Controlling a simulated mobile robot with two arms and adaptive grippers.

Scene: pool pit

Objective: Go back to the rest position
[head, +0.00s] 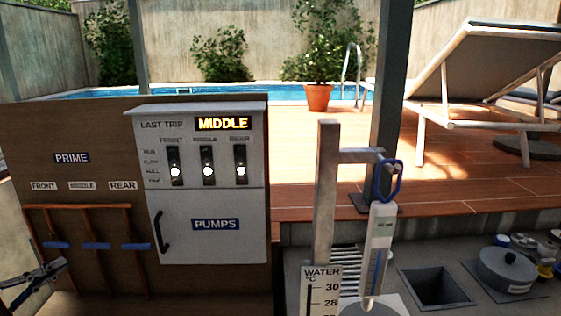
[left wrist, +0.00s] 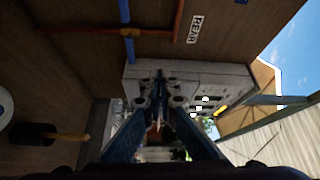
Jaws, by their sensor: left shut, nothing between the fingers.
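My left gripper (head: 58,266) shows at the lower left edge of the head view, in front of the wooden board and just below the left blue valve handle (head: 55,245). Its fingers are shut and hold nothing. In the left wrist view the two fingers (left wrist: 160,92) come together in front of the grey pump box. Whether the gripper touches the handle cannot be told. My right gripper is in neither view.
The grey pump box (head: 215,240) has three switches and a lit MIDDLE sign (head: 222,123). A post holds a blue-hooked thermometer (head: 379,245). A square pit (head: 437,287) and a lidded pot (head: 507,267) are at right. A dark cylinder with a wooden handle (left wrist: 68,136) shows in the wrist view.

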